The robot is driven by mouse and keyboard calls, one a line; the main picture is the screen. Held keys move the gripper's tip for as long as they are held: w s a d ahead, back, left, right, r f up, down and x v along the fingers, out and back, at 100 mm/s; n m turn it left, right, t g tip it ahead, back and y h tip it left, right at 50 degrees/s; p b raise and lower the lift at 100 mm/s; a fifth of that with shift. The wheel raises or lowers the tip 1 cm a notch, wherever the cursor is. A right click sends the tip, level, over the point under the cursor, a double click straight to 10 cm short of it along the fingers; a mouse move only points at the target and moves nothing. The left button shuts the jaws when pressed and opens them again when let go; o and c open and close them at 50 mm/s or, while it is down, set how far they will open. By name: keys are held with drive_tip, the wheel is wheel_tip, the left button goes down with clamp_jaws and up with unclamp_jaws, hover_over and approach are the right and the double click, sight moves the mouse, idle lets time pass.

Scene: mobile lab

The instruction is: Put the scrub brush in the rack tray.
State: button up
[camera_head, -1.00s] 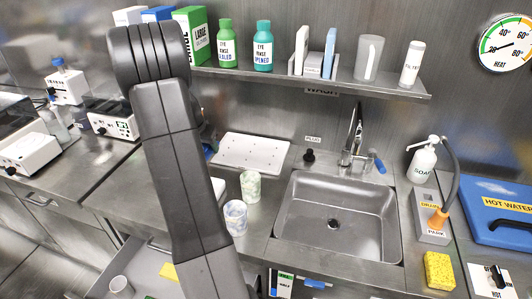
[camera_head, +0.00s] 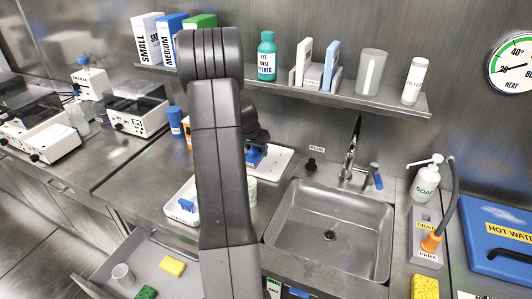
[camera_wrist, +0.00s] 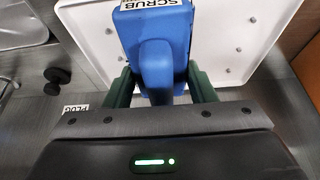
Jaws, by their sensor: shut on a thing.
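The scrub brush (camera_wrist: 155,45) is blue, with a white label reading SCRUB. My gripper (camera_wrist: 160,92) has green fingers on both sides of the brush and is shut on it. In the head view the brush (camera_head: 256,157) shows beside my arm, with my gripper (camera_head: 257,138) above it. The rack tray (camera_head: 283,163) is white and lies on the counter against the back wall, left of the sink. In the wrist view the white tray (camera_wrist: 262,38) with small pegs is below the brush. I cannot tell whether the brush touches it. My arm hides the tray's left part.
The sink (camera_head: 330,232) and its faucet (camera_head: 352,150) are to the right. A black plug (camera_head: 311,165) stands near the tray. A shelf (camera_head: 380,97) with bottles and boxes hangs above. A white bin (camera_head: 180,213) and an open drawer (camera_head: 150,262) are at lower left.

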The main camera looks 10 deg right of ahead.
drive_tip(key=d, duration=0.3)
drive_tip(key=shift+s+d, duration=0.15)
drive_tip(key=shift+d, duration=0.15)
drive_tip(key=shift+f+p, duration=0.5)
drive_tip(key=shift+f, duration=1.25)
drive_tip(key=shift+f, duration=0.15)
drive_tip(key=o, duration=1.1)
drive_tip(key=shift+r, duration=0.3)
drive_tip(key=v, duration=1.1)
drive_tip(key=shift+s+a+r+b, duration=0.2)
drive_tip(key=shift+r+b, duration=0.1)
drive_tip(key=shift+b, duration=0.15)
